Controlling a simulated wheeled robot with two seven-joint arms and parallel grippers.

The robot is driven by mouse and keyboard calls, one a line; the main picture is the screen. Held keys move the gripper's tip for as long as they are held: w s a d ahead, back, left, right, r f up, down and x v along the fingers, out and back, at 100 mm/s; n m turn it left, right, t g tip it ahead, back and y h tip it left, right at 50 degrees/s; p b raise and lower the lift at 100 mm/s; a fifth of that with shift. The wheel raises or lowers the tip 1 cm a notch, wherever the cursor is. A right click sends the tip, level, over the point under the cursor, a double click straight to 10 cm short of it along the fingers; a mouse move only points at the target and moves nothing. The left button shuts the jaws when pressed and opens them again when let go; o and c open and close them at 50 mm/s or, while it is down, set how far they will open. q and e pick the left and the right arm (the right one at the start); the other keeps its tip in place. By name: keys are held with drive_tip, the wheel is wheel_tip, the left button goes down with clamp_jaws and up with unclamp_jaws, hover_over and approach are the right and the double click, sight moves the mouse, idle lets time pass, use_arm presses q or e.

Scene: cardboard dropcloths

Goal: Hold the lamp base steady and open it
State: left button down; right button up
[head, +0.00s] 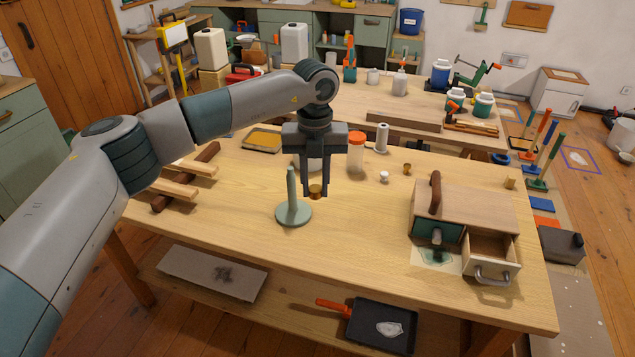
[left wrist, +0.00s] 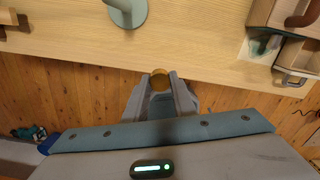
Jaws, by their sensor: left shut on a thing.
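The lamp base (head: 293,213) is a sage-green disc with an upright post, standing on the wooden workbench in the head view. Part of its disc and post shows at the top of the left wrist view (left wrist: 124,12). My left gripper (head: 315,190) points down just right of the post, shut on a small brass piece (head: 316,194). The brass piece also shows between the fingers in the left wrist view (left wrist: 160,80). It appears to be held above the table, apart from the post. My right gripper is not in view.
A wooden drawer box (head: 462,205) with an open drawer stands at the right. An orange-lidded jar (head: 356,155), a white knob (head: 384,176) and another small brass piece (head: 407,169) stand behind the gripper. Wooden bars (head: 187,178) lie at the left. The bench's front middle is clear.

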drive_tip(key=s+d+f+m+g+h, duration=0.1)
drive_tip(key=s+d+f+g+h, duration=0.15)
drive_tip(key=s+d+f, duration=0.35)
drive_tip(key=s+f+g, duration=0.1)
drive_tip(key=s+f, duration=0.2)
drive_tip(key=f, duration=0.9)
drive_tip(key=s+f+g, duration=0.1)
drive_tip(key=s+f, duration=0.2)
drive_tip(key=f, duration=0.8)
use_arm(q)
drive_tip(key=s+a+f+m, duration=0.2)
drive_tip(key=s+a+m, duration=0.8)
drive_tip(key=m, duration=0.8)
drive_tip(key=s+a+f+m, duration=0.1)
drive_tip(key=s+a+m, duration=0.9)
drive_tip(key=m, duration=0.8)
drive_tip(key=s, duration=0.2)
drive_tip(key=shift+s+f, duration=0.4)
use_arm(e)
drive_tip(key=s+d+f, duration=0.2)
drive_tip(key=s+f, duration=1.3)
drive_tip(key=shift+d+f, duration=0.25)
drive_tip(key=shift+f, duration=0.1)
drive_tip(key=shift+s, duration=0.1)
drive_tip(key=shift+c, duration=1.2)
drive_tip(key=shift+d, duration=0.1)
